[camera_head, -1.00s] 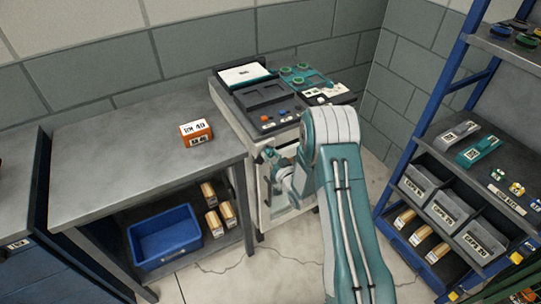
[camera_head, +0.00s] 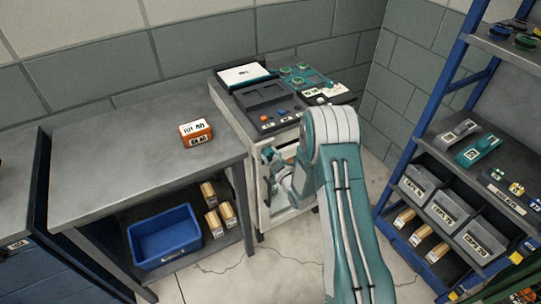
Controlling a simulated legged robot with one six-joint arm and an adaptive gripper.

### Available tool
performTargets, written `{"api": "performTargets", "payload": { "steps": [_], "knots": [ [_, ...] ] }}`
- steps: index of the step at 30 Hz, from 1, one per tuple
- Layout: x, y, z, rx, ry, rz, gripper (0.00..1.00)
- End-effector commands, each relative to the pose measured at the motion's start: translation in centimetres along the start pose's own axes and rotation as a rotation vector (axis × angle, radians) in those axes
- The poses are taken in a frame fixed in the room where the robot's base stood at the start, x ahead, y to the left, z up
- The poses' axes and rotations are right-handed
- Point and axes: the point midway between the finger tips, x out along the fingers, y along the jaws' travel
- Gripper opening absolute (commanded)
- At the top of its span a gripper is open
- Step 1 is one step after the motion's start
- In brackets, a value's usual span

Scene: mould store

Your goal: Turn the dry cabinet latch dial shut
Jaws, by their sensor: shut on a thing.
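The dry cabinet (camera_head: 256,205) is a pale, worn cabinet with dark controls on its top, standing right of the grey workbench. My gripper (camera_head: 270,155) is at the upper part of the cabinet's front, low and left of my arm's bend. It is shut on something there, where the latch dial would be. The dial itself is hidden behind my gripper and wrist, so its angle cannot be told. My teal and white arm covers the right part of the cabinet front.
An orange box (camera_head: 196,132) sits on the grey workbench (camera_head: 110,165). A blue bin (camera_head: 165,237) and several tan blocks are on its lower shelf. A blue-framed rack (camera_head: 408,165) with grey bins stands close on the right. Bare floor lies in front of the cabinet.

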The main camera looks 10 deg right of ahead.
Motion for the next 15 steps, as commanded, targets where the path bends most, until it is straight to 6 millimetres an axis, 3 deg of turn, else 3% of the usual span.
{"api": "performTargets", "payload": {
  "steps": [15],
  "knots": [
    [0.26, 0.1, -0.17, -0.033, 0.005, 0.002, 0.0]
  ]
}}
